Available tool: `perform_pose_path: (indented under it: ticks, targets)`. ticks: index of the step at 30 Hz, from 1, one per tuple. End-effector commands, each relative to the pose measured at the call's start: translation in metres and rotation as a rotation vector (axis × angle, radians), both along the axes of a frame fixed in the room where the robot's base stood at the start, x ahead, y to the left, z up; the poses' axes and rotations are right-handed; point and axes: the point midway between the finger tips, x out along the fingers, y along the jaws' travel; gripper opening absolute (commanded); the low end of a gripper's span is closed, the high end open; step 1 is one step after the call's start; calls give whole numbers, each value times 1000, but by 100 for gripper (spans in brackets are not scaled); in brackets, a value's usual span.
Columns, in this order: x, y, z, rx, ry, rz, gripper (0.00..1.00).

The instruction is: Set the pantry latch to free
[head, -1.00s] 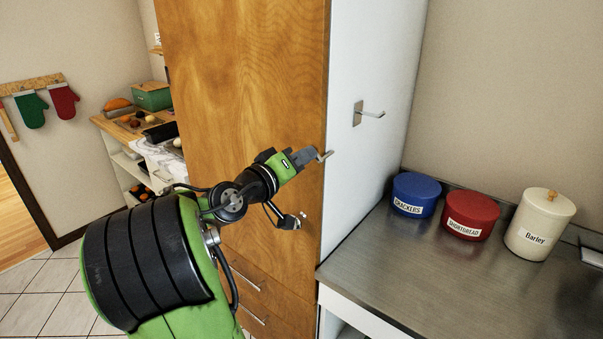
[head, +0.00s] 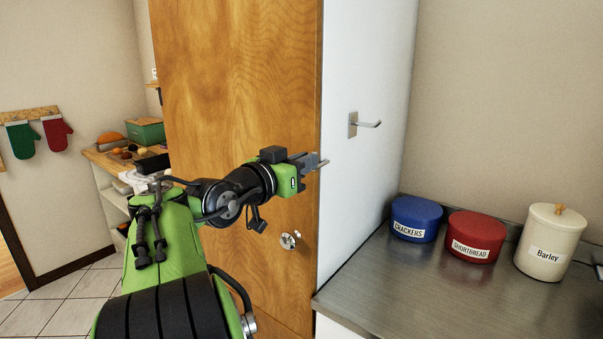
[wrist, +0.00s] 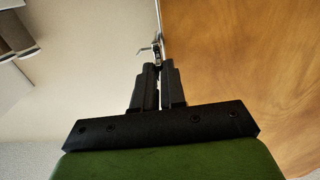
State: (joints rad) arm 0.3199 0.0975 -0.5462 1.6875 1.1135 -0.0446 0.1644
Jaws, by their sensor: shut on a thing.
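The tall wooden pantry door (head: 235,90) fills the middle of the head view. My gripper (head: 314,162) is at its right edge, shut on a thin metal lever (head: 323,164). In the wrist view, the lever (wrist: 156,46) shows at the tips of my nearly closed gripper fingers (wrist: 158,66), beside the door edge. The fingers hide part of the lever and its mount. A round silver fitting (head: 290,240) sits lower on the door, below my wrist. I cannot tell which fitting is the latch, or read any setting on it.
A metal hook (head: 364,122) sticks out from the white side panel (head: 365,60). A steel counter (head: 410,285) at right holds a blue tin (head: 416,220), a red tin (head: 474,240) and a cream canister (head: 548,245). A shelf unit (head: 105,170) stands at left behind my arm.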

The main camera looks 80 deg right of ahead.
Motion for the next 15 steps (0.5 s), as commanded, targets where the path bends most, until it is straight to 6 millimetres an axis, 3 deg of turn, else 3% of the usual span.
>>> perform_pose_path:
  ticks: [15]
  targets:
    - [-1, 1, -2, -15, -51, 0, 0]
